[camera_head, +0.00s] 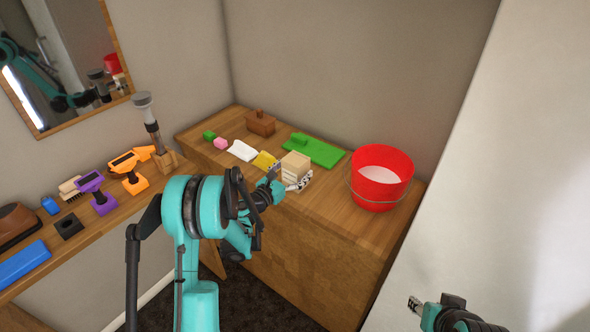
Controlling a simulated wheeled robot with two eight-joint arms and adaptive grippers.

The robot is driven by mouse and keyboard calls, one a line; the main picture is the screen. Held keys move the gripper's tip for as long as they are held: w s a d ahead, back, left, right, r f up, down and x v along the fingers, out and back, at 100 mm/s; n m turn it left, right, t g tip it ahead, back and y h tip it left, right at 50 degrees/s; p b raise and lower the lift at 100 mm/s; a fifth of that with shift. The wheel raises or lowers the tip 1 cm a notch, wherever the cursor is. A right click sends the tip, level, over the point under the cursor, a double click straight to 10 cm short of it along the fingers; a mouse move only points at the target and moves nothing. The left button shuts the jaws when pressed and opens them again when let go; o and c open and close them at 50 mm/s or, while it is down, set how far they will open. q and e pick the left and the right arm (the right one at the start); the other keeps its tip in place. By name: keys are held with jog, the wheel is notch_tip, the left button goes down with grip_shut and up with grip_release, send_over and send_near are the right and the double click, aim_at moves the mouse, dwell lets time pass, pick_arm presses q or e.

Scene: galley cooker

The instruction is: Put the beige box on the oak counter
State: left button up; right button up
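The beige box (296,163) is a small pale block at the near edge of the oak counter (340,215). It appears to rest on the counter top. My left gripper (287,178) is at the box's near side, with its fingers spread apart. One finger is left of the box and the other is in front of its lower right part. I cannot tell whether the fingers touch it. My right gripper (414,305) is low at the bottom right, away from the counter, and its finger opening is too small to tell.
A red bucket (382,170) stands right of the box. A side shelf (90,228) holds several tools.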

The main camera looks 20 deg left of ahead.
aim_at(289, 172)
pick_arm(q)
jog(key=shift+r, duration=0.15)
jog(key=shift+s+a+p, duration=0.15)
jog(key=shift+s+p, duration=0.1)
jog(key=shift+p, duration=0.05)
jog(key=p+v, duration=0.1)
jog(key=v, duration=0.4)
jog(key=shift+s, duration=0.1)
jog(key=b+v, duration=0.3)
jog(key=v, duration=0.3)
jog(key=s+d+r+m+g, duration=0.3)
jog(key=s+d+m+g, duration=0.5)
jog(key=d+m, duration=0.6)
jog(key=s+a+m+g+y, duration=0.1)
jog(key=s+a+m+y, duration=0.1)
jog(key=s+m, duration=0.7)
jog(key=s+a+m+g+y, duration=0.1)
jog(key=s+m+y, duration=0.3)
jog(key=s+m, duration=0.5)
jog(key=shift+s+a+f, duration=0.3)
jog(key=shift+s+a, duration=0.2)
jog(key=shift+a, duration=0.05)
